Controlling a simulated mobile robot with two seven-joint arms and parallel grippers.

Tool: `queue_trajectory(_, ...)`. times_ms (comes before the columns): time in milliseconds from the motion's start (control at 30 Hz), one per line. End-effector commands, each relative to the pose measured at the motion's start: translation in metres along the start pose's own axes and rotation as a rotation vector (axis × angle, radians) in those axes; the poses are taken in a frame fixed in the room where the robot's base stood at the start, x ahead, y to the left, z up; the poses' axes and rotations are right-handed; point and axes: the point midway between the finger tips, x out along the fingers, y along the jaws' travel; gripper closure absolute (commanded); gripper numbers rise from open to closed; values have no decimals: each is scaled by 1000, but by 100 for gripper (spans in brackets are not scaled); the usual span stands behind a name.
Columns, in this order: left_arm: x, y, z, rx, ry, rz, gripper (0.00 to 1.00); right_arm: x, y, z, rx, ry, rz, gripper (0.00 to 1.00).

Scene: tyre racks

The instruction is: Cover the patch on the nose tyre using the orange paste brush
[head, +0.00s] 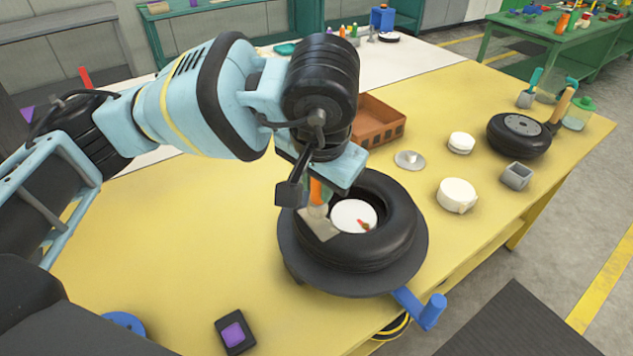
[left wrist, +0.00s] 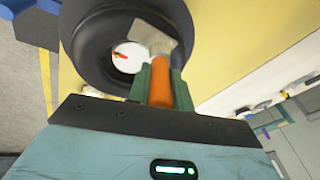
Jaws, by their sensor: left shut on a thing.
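The nose tyre (head: 388,232), black, lies flat on a dark round stand (head: 345,287) with a blue crank handle (head: 428,312). A white disc (head: 350,212) with a small red-orange mark (head: 363,225) shows in the tyre's centre; I cannot make out a separate patch. My left gripper (head: 316,188) is shut on the orange handle of the paste brush (left wrist: 157,40), over the tyre's left inner side. The brush's pale flat head points down at the tyre's inner edge; I cannot tell if it touches. In the left wrist view the tyre (left wrist: 85,50) lies beyond the brush. My right gripper is out of view.
An orange-brown crate (head: 380,122) stands behind the tyre. White round tubs (head: 457,196), a metal lid (head: 409,160), a grey square cup (head: 515,176) and a small wheel (head: 518,135) stand to the right. A black and purple box (head: 234,332) lies front left. The yellow table's left part is mostly clear.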

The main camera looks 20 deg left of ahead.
Motion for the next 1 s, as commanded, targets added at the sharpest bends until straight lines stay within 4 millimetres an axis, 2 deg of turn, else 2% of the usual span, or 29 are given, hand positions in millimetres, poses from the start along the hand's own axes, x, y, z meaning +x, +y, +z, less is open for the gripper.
queue_trajectory(500, -3, -8, 22, -1, 0, 0, 100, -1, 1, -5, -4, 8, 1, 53)
queue_trajectory(733, -2, -7, 19, 0, -1, 1, 100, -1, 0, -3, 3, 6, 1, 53)
queue_trajectory(1000, 2, -1, 6, 0, -1, 1, 100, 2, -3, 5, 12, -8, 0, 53)
